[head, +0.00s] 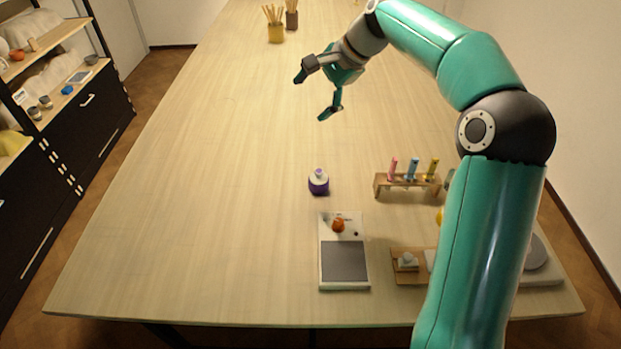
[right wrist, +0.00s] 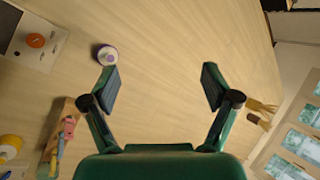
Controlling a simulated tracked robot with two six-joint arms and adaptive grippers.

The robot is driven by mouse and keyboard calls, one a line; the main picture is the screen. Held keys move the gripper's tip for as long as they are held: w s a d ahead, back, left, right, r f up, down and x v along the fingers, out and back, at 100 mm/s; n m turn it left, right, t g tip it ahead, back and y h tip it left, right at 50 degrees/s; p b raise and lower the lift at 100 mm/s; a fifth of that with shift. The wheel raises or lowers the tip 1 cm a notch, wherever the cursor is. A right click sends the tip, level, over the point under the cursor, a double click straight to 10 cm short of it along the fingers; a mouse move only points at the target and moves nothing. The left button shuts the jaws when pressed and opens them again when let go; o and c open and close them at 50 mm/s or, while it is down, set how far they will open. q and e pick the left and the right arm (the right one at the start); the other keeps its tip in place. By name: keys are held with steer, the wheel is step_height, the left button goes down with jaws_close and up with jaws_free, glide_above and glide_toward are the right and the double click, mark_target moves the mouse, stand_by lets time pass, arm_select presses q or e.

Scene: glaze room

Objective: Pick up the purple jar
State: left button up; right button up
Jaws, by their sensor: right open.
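The purple jar (head: 318,182) stands upright on the table, a small round jar with a pale top and a knob. It also shows in the right wrist view (right wrist: 107,55), just beyond the tip of the left-hand finger. My right gripper (head: 318,97) is open and empty above the table, farther back than the jar in the head view. Its two fingers are spread wide in the right wrist view (right wrist: 160,85), with bare table between them. My left gripper is in neither view.
A wooden rack (head: 407,187) with colored tubes stands right of the jar. A scale-like device (head: 344,262) with an orange item lies in front of it. A wooden tray (head: 408,279) is partly hidden behind my right arm. Tool pots (head: 276,33) stand at the back. The table's left side is clear.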

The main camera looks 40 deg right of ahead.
steer(key=s+d+f+m+g, duration=0.3)
steer(key=d+f+m, duration=0.5)
steer(key=f, duration=0.4)
glide_toward(322, 176)
steer(key=shift+m, duration=0.3)
steer(key=x, duration=0.5)
steer(key=shift+w+a+r, duration=0.15)
steer(key=shift+w+a, duration=0.1)
steer(key=shift+w, duration=0.1)
steer(key=shift+w+a+f, duration=0.1)
steer(key=shift+f, duration=0.35)
steer(key=b+x, duration=0.1)
steer(key=x, duration=0.1)
steer(key=s+b+x, duration=0.1)
steer(key=b+x, duration=0.1)
steer(key=shift+w+a+f, duration=0.1)
steer(key=shift+f, duration=0.15)
steer(key=shift+w+a+f+b, duration=0.2)
steer(key=shift+f+b, duration=0.2)
steer(key=shift+b, duration=0.2)
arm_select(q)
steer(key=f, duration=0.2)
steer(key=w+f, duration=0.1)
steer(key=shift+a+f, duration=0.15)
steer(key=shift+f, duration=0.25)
arm_select(e)
steer(key=shift+r, duration=0.1)
steer(key=shift+c, duration=0.7)
steer(key=c, duration=1.3)
